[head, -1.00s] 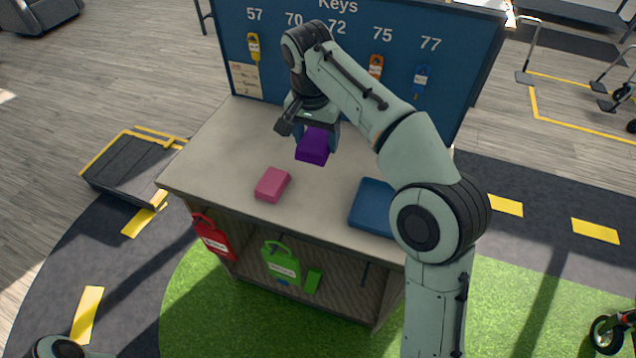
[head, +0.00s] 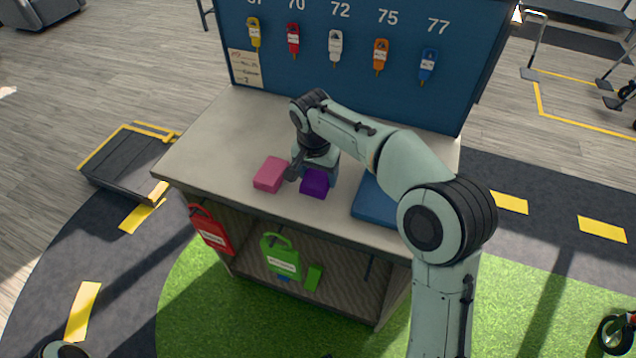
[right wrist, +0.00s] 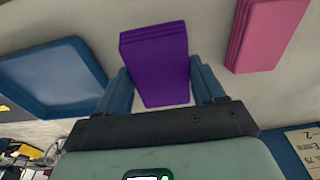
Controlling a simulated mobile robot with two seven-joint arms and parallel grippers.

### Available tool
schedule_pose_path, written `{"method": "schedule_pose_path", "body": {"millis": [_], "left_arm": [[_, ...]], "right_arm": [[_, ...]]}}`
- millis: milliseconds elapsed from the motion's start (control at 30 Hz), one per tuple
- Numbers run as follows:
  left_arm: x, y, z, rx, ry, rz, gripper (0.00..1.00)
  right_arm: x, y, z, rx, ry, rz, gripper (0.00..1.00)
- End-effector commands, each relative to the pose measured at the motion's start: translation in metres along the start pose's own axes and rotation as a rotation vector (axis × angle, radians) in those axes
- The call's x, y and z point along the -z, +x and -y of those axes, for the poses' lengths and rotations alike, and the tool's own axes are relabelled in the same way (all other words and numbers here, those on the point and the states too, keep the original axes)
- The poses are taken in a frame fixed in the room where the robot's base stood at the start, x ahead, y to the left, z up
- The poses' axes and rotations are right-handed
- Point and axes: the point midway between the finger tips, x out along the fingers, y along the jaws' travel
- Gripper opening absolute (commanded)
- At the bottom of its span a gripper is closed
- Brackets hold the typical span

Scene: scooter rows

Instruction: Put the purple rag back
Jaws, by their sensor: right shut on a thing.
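The purple rag (head: 314,183) is a folded block low over the tabletop or touching it; I cannot tell which. My right gripper (head: 317,178) is shut on it. In the right wrist view the purple rag (right wrist: 155,62) sits between the two blue fingers (right wrist: 162,92). A pink folded rag (head: 271,173) lies on the table just left of it, apart from it. A blue tray (head: 374,203) is on the table to the right, partly hidden by my right arm. My left gripper is not in view.
The grey tabletop (head: 215,150) is clear at left and behind. A blue key board (head: 350,75) with several hanging keys stands at the back.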

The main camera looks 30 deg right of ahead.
Motion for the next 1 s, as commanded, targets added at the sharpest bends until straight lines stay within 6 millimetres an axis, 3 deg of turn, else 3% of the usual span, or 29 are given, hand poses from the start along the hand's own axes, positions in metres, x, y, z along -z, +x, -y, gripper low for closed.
{"method": "schedule_pose_path", "body": {"millis": [100,200,633,667,700,733,1000], "left_arm": [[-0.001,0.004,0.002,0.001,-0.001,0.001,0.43],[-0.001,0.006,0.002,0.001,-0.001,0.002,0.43],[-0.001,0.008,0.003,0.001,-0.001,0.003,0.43],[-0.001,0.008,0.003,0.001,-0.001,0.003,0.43],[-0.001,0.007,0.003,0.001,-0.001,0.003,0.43],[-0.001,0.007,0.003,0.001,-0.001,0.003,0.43],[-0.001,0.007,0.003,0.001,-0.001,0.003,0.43]], "right_arm": [[-0.003,0.022,-0.001,-0.006,0.0,0.003,0.4],[-0.004,0.032,-0.001,-0.004,-0.001,0.002,0.4],[-0.005,0.037,0.0,-0.002,-0.001,0.001,0.4],[-0.005,0.037,0.0,-0.002,0.0,0.001,0.75],[-0.005,0.037,0.0,-0.002,0.0,0.001,0.88],[-0.005,0.037,0.0,-0.002,0.0,0.001,0.94],[-0.005,0.036,0.0,-0.002,-0.001,0.001,0.94]]}}
